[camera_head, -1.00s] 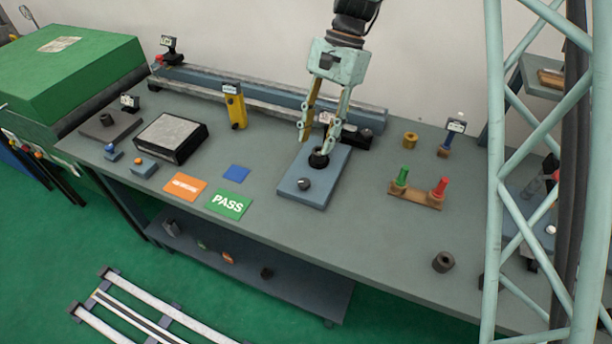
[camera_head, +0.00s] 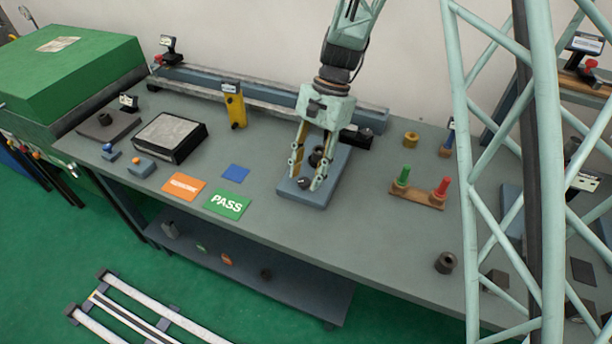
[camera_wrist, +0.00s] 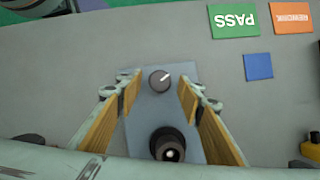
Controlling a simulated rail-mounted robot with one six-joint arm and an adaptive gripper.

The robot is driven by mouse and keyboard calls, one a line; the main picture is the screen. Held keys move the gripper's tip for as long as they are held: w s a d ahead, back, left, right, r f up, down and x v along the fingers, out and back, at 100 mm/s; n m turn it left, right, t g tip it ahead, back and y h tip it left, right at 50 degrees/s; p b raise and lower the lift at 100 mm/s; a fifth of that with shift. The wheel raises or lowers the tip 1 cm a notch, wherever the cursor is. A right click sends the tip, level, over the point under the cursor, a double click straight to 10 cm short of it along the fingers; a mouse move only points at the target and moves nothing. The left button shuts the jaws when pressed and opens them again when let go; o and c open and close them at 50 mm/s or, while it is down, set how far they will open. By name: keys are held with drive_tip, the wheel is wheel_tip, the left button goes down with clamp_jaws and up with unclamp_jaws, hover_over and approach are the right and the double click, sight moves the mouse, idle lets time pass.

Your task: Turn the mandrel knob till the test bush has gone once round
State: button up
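The indexing chuck is a blue-grey block (camera_head: 328,192) on the bench. A round dark knob (camera_wrist: 159,79) stands near its front end, with a pale pointer line slanting to the upper right in the wrist view. The dark test bush (camera_wrist: 168,146) stands upright behind the knob, with a light centre in its bore; it also shows between my fingers in the head view (camera_head: 316,158). My gripper (camera_head: 305,183) is open above the block. In the wrist view its wood-coloured fingers (camera_wrist: 158,90) lie either side of the knob, with clear gaps; I cannot tell their exact height.
Green PASS (camera_head: 229,204), orange (camera_head: 184,187) and blue (camera_head: 236,173) cards lie left of the block. A wooden stand with green and red pegs (camera_head: 417,195) stands right. A yellow gauge (camera_head: 235,107) and a long rail (camera_head: 270,98) are behind. Bench front is mostly clear.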

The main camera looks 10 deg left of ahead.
drive_tip(key=shift+s+f, duration=0.1)
drive_tip(key=shift+f, duration=0.15)
drive_tip(key=c, duration=0.9)
drive_tip(key=shift+o, duration=0.2)
drive_tip(key=shift+n, duration=0.4)
drive_tip(key=shift+a+r+n+h+p, duration=0.1)
drive_tip(key=shift+a+n+h+p, duration=0.1)
drive_tip(key=shift+n+h+p, duration=0.65)
drive_tip(key=n+h+p, duration=0.1)
drive_tip(key=n, duration=0.3)
drive_tip(key=shift+a, duration=0.1)
drive_tip(key=n+h+p, duration=0.1)
drive_tip(key=n, duration=0.3)
drive_tip(key=shift+a, duration=0.15)
drive_tip(key=shift+s+n+t+h+p, duration=0.1)
drive_tip(key=shift+n+t+h+p, duration=0.5)
drive_tip(key=shift+n, duration=1.05)
